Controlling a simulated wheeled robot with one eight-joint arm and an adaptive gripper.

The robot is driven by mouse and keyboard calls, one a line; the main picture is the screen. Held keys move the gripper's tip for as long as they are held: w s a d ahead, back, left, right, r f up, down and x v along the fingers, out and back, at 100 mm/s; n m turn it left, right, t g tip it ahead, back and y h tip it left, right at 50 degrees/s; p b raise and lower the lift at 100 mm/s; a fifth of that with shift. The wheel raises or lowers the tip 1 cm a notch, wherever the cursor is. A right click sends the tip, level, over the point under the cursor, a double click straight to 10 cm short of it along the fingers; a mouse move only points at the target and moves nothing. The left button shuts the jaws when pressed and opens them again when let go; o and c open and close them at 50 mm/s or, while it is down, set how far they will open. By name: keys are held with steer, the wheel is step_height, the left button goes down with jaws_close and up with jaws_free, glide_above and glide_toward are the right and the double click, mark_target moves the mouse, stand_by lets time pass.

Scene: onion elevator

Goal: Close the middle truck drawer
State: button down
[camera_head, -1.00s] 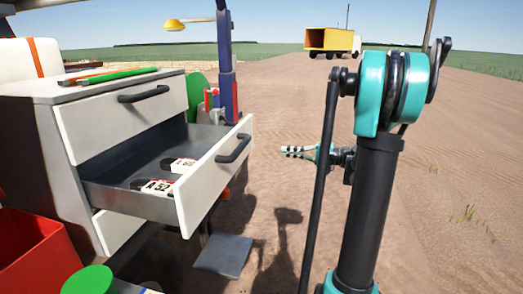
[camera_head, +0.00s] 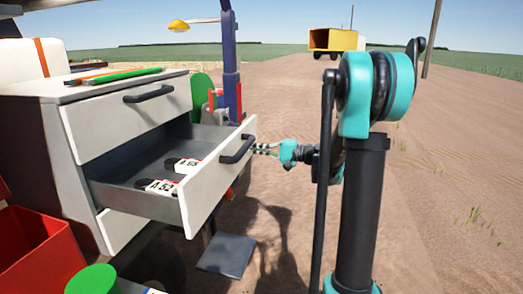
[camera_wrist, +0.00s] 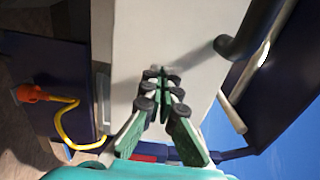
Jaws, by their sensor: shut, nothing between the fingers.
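The middle drawer (camera_head: 224,177) of the white cabinet is pulled out, with its front panel toward the right. Its dark handle (camera_head: 237,149) sits on that panel and also shows at the upper right in the wrist view (camera_wrist: 252,30). Inside the drawer lie labelled items (camera_head: 162,187) with black round parts. My gripper (camera_head: 262,149) is just right of the drawer front, near the handle. In the wrist view my gripper's fingertips (camera_wrist: 161,78) are together with nothing between them, in front of the pale panel (camera_wrist: 170,40). I cannot tell whether they touch it.
The top drawer (camera_head: 125,118) above is shut. Green and orange tools (camera_head: 124,77) lie on the cabinet top. A red bin (camera_head: 40,245) and a green lid (camera_head: 92,279) are at the lower left. A grey step (camera_head: 227,254) is below the drawer. Open dirt ground lies right.

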steer(key=shift+a, duration=0.15)
glide_toward(180, 154)
steer(key=w+a+r, duration=0.1)
steer(key=w+a, duration=0.1)
steer(key=w+a+r, duration=0.2)
steer(key=a, duration=0.1)
steer(key=w+a+r, duration=0.1)
steer(key=w+a, duration=0.1)
steer(key=shift+w+a+r, duration=0.15)
steer(key=shift+w+r, duration=0.05)
steer(key=shift+r, duration=0.05)
steer(key=shift+w+a, duration=0.1)
steer(key=shift+a, duration=0.15)
steer(key=shift+r, duration=0.1)
